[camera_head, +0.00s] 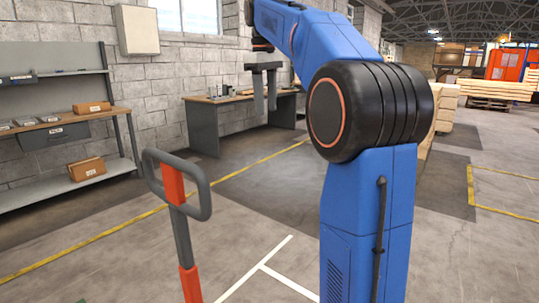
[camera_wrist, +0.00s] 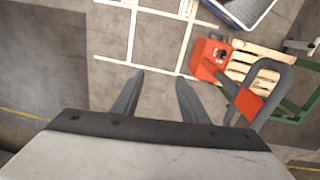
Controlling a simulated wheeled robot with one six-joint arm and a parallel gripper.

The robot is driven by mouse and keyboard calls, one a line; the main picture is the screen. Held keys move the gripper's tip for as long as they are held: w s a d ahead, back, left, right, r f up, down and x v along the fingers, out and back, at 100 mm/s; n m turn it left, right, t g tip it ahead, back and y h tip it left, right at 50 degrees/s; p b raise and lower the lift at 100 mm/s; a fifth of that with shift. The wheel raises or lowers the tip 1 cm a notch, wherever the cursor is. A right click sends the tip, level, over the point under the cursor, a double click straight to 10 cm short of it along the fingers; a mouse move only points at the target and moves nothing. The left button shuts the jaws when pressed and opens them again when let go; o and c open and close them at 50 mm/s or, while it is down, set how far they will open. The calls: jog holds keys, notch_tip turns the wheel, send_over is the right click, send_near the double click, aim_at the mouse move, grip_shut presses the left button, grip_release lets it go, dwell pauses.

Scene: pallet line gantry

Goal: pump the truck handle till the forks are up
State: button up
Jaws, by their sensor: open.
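The truck handle (camera_head: 205,187), a grey loop with an orange centre piece on a grey and orange shaft, stands nearly upright at the left of the head view. It also shows at the right of the wrist view (camera_wrist: 284,82), with the orange truck body (camera_wrist: 208,60) beyond it. My gripper (camera_head: 265,108) is open and empty, fingers pointing down, above and right of the handle in the head view. In the wrist view my gripper (camera_wrist: 159,80) is left of the handle, not touching it. The forks are not visible, so their height cannot be told.
A wooden pallet (camera_wrist: 252,66) lies beside the truck body, near green bars (camera_wrist: 290,112). White lines (camera_wrist: 133,35) mark the floor. A shelf with cardboard boxes (camera_head: 86,169) stands at left, a desk (camera_head: 205,127) at the back wall. Floor around the handle looks clear.

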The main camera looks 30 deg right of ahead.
notch_tip(320, 180, down, 17)
jog(key=d, duration=0.1)
jog(key=shift+d+m, duration=0.2)
jog(key=shift+m, duration=0.1)
dwell(0.5)
jog(key=shift+r, duration=0.1)
grip_shut()
grip_release()
notch_tip(320, 180, up, 17)
jog(key=a, duration=0.1)
jog(key=shift+s+a+r, duration=0.15)
jog(key=shift+s+a, duration=0.05)
